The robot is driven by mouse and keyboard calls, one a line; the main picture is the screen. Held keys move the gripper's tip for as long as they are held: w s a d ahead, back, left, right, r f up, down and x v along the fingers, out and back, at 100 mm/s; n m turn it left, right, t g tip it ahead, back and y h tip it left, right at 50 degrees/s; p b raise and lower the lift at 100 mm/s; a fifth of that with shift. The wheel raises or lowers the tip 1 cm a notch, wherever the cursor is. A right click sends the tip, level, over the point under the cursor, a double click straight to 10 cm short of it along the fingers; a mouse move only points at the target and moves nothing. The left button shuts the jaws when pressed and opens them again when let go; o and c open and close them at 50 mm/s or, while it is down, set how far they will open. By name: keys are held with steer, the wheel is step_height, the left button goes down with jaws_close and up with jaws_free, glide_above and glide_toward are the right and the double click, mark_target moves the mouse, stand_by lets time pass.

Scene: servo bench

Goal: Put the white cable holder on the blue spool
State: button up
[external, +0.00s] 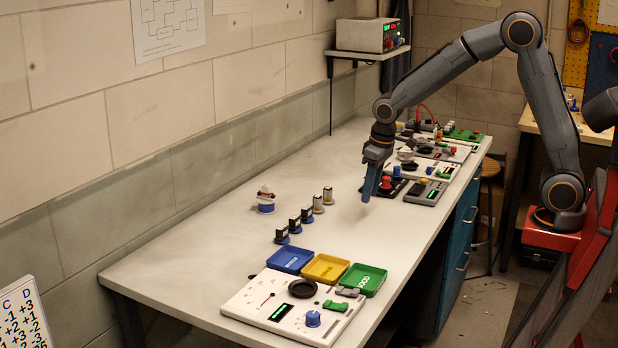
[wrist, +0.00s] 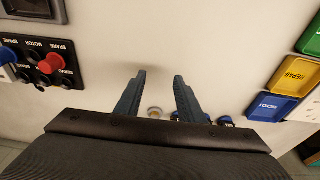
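My gripper (external: 370,188) hangs pointing down above the middle of the bench. In the wrist view its two fingers (wrist: 160,78) are apart with nothing between their tips. A small round blue and white piece (external: 266,206), which looks like the blue spool, stands left of my gripper with a small brown and white item on top. A row of several small upright pieces stands between it and the trays: the nearer ones are dark with blue bases (external: 295,225), the farther ones grey-white (external: 318,204). I cannot tell which is the white cable holder.
Blue (external: 289,259), yellow (external: 325,268) and green (external: 363,279) trays stand behind a white panel (external: 250,306) at the near end. A dark panel with a red knob (external: 386,183) is close right of my gripper. The bench's left side is mostly clear.

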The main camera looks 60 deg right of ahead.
steer(key=s+d+f, duration=0.1)
steer(key=s+f, duration=0.2)
steer(key=s, duration=0.8)
steer(key=s+d+f+g, duration=0.1)
steer(key=s+f, duration=0.2)
steer(key=s, duration=0.8)
steer(key=shift+s+d+f+g, duration=0.15)
steer(key=shift+s+d+g, duration=0.15)
steer(key=shift+s, duration=0.1)
